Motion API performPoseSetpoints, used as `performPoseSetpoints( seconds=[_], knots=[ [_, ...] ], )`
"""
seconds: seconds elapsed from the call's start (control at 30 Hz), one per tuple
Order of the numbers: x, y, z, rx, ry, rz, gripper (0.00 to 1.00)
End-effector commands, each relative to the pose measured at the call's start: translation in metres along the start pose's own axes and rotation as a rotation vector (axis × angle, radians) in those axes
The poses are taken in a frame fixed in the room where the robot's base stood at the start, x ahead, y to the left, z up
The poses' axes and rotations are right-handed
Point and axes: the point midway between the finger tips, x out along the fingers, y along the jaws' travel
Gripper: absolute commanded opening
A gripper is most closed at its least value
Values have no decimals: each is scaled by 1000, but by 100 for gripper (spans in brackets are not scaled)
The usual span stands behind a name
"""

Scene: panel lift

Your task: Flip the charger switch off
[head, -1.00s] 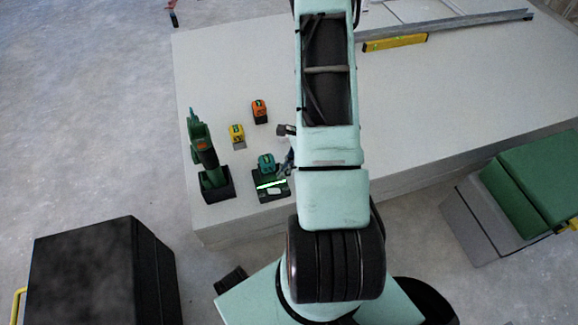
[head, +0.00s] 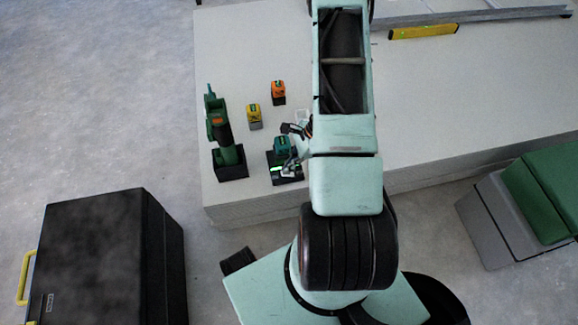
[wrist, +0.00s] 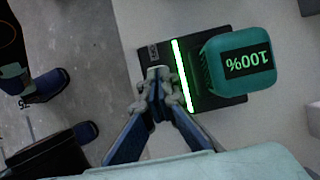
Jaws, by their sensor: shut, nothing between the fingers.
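The charger is a black base with a bright green light strip (wrist: 183,76); it also shows near the table's front edge in the head view (head: 273,180). A teal battery (wrist: 240,60) reading 100% sits in it; the battery also shows in the head view (head: 281,145). My gripper (wrist: 160,76) is shut and empty, its fingertips over the charger's end beyond the light strip from the battery. A small grey marked patch (wrist: 153,51) shows beside the fingertips. I cannot tell whether it is the switch, which the fingers may hide, or whether they touch anything.
On the white table (head: 450,100), a green drill (head: 222,135) stands left of the charger, with yellow (head: 254,116) and orange (head: 278,92) batteries behind. A yellow level (head: 423,31) lies at the back. A black case (head: 100,255) stands on the floor at left.

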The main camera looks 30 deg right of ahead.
Motion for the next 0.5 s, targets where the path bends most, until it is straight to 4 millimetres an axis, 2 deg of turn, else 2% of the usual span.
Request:
performPoseSetpoints(
  seconds=[0.23,0.5],
  knots=[
    [10,1,7,-6,151,4,0],
    [10,1,4,1,143,4,0]
  ],
)
